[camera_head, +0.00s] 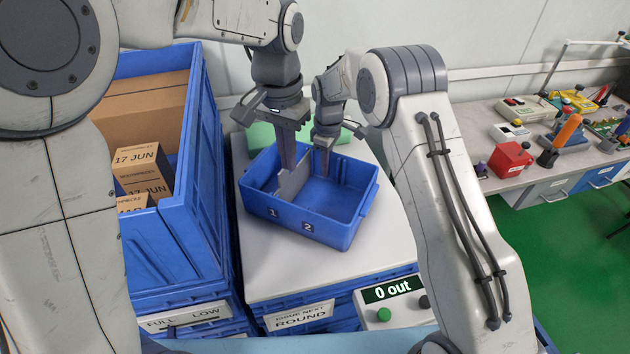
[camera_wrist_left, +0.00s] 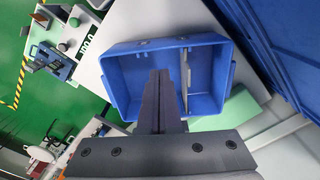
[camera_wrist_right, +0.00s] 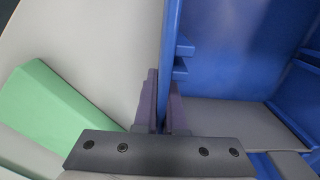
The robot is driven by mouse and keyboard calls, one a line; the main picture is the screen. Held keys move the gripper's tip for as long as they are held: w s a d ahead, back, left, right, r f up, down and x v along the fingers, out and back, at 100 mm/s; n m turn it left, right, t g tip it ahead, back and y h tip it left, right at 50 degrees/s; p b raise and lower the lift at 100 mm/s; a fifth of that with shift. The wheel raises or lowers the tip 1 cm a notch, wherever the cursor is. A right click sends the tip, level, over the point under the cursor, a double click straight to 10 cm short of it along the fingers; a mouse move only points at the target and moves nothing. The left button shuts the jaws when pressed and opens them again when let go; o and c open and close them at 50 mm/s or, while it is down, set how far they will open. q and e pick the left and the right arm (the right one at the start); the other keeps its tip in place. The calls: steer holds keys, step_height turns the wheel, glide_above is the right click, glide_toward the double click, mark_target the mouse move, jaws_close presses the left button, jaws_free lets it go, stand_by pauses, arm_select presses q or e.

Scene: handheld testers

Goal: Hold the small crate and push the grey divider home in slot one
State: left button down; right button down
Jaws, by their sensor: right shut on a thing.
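The small blue crate (camera_head: 325,235) stands on a pale tabletop, with its compartments marked 1 and 2 on the near wall. My right gripper (camera_wrist_right: 165,115) is shut on the crate's far wall (camera_wrist_right: 170,55), one finger on each side.
A large blue bin (camera_head: 170,245) with cardboard boxes (camera_head: 140,160) stands close on the left. A green block (camera_head: 262,137) lies behind the crate. A bench (camera_head: 520,165) with handheld devices is at the right.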

arm_select(q)
steer(key=w, duration=0.2)
steer(key=w+a, duration=0.1)
steer(key=w, duration=0.3)
steer(key=shift+w+a, duration=0.3)
steer(key=shift+a, duration=0.1)
steer(key=shift+f, duration=2.95)
steer(key=shift+f, duration=0.35)
step_height(320, 180, up, 16)
steer(key=shift+f, duration=0.25)
arm_select(e)
steer(key=c, duration=0.9)
jaws_free()
